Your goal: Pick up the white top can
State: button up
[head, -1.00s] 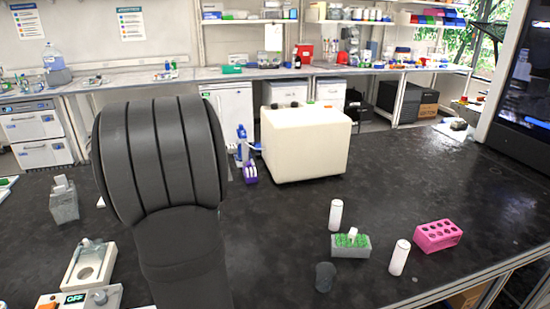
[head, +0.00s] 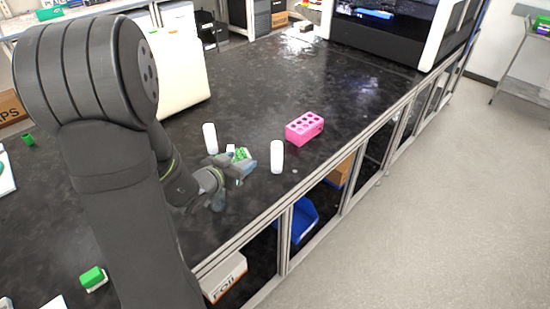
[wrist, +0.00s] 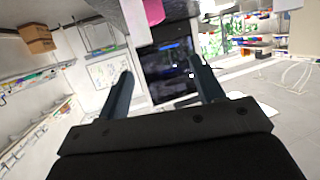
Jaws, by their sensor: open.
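Two plain white cylinders stand upright on the black bench in the head view. One white can (head: 210,138) is farther back and to the left; the other white can (head: 277,157) is nearer the bench's front edge. I cannot tell from markings which is the top can. My gripper (head: 236,186) is in front of and below them in the head view, apart from both. In the wrist view my gripper (wrist: 161,68) shows two spread fingers with nothing between them. No white can is recognisable in the wrist view.
A small block with green tops (head: 239,153) sits between the cans, partly behind a finger. A pink rack (head: 305,128) stands to the right. A cream box (head: 180,72) is behind my arm. The bench's front edge runs close to the nearer can.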

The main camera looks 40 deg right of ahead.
jog(key=s+d+g, duration=0.1)
jog(key=s+d, duration=0.1)
jog(key=s, duration=0.1)
send_near(280, 145)
jog(key=shift+m+h, duration=0.3)
jog(key=shift+m, duration=0.1)
jog(key=d+f, duration=0.1)
jog(key=w+d+f, duration=0.1)
jog(key=d, duration=0.1)
jog(key=d+f, duration=0.1)
jog(key=shift+w+d+f, duration=0.2)
jog(key=shift+w+d, duration=0.1)
jog(key=shift+w, duration=0.1)
jog(key=shift+x, duration=3.15)
jog(key=shift+w, duration=0.15)
jog(key=c, duration=1.1)
jog(key=shift+r, duration=0.1)
jog(key=shift+c, duration=0.2)
